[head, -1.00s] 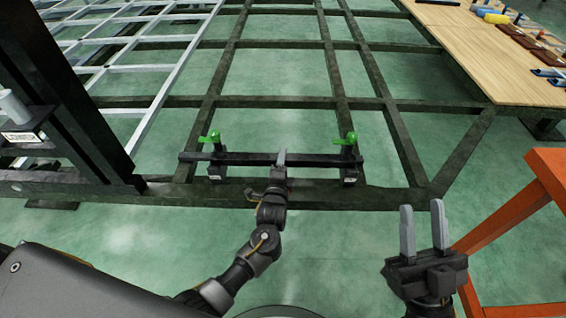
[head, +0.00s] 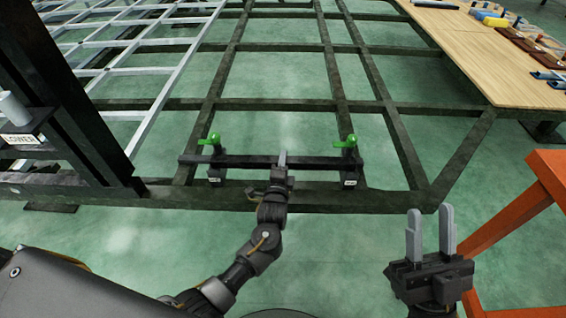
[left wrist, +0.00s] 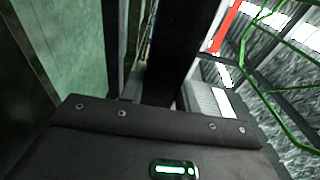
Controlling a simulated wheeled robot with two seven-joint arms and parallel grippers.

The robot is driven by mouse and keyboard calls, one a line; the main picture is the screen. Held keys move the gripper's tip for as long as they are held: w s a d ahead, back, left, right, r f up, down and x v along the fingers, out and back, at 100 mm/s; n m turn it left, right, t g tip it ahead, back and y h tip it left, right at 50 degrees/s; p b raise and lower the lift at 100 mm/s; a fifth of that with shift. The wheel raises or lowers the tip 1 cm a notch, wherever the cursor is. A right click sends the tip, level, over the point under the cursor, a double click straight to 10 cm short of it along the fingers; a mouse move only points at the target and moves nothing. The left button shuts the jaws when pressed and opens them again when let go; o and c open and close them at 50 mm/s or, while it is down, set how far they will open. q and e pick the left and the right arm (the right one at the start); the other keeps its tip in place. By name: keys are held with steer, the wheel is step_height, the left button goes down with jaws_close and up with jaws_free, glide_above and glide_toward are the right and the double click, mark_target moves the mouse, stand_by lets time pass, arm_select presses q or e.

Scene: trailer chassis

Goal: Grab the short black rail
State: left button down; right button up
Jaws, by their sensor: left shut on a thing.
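The short black rail (head: 240,161) lies across two supports with green clamps, a left green clamp (head: 211,142) and a right green clamp (head: 347,145), at the near edge of the chassis frame. My left gripper (head: 283,159) is shut on the rail, right of its middle. In the left wrist view the dark rail (left wrist: 184,45) runs up from the gripper body, and the fingers are hard to make out. My right gripper (head: 430,234) is open and empty, in front of the chassis at the lower right.
The dark chassis frame (head: 260,104) fills the middle. A dark upright post (head: 75,105) stands at the left beside a silver ladder-like frame (head: 165,95). A wooden table (head: 465,65) with parts is at the upper right. An orange frame (head: 520,215) stands close right of my right gripper.

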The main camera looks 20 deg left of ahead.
arm_select(q)
steer(key=shift+r, duration=0.25)
